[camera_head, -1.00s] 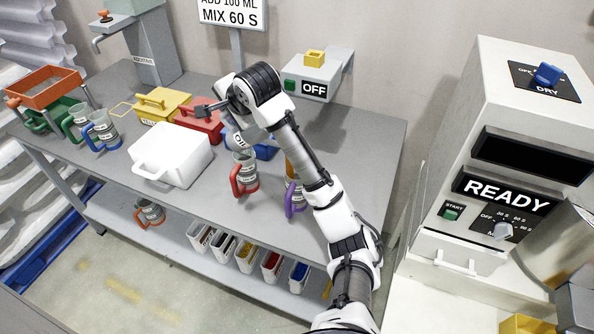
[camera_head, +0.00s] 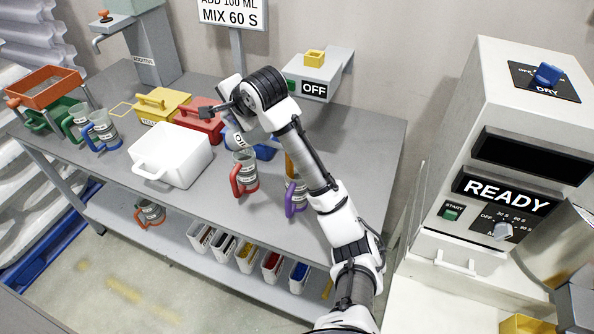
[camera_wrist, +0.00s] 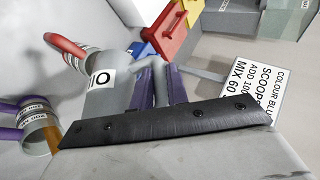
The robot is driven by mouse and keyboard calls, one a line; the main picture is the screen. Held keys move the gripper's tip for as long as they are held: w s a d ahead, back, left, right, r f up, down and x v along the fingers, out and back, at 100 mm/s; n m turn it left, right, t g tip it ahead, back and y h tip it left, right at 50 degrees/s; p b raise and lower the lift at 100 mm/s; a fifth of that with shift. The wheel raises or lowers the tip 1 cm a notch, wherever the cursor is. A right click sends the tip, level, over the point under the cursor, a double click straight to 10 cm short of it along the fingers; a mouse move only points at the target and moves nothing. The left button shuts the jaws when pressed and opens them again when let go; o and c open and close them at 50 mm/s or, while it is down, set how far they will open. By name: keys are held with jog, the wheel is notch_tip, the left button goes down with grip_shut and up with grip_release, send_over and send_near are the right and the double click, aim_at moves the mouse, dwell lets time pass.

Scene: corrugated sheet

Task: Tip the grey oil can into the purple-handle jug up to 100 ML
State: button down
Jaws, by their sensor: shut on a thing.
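The grey oil can (camera_wrist: 104,88), with an OIL label, is held in my gripper (camera_wrist: 158,88), which is shut on it. In the head view the can (camera_head: 239,141) is partly hidden behind my wrist and its label looks slanted; I cannot tell its exact tilt. The purple-handle jug (camera_head: 301,197) stands on the bench to the right of the can, partly covered by my arm. In the wrist view the jug (camera_wrist: 35,122) is at the left edge, apart from the can. Something amber (camera_head: 289,166) shows at its top; the oil level cannot be read.
A white container (camera_head: 182,150), a red box (camera_head: 198,120) and a yellow box (camera_head: 163,105) lie to the left. A machine marked OFF (camera_head: 318,77) is behind. The bench front right is clear.

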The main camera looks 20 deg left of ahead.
jog(key=a+h, duration=0.1)
jog(key=a+f+h, duration=0.1)
jog(key=a+n+h, duration=0.1)
jog(key=h, duration=0.1)
jog(key=shift+a+f, duration=0.2)
jog(key=shift+f, duration=0.2)
jog(key=shift+w+a+f+n+g+h, duration=0.1)
jog(key=shift+a+f+n+g+h, duration=0.1)
jog(key=shift+a+f+h, duration=0.65)
jog(key=shift+w+a+f+n+g+h, duration=0.15)
jog(key=shift+a+f+h, duration=0.35)
jog(key=shift+h, duration=0.6)
jog(key=shift+a+f+n+g+h, duration=0.1)
jog(key=shift+a+f+n+h, duration=0.15)
jog(key=shift+a+f+h, duration=0.5)
jog(key=shift+a+r, duration=0.1)
jog(key=shift+r, duration=0.05)
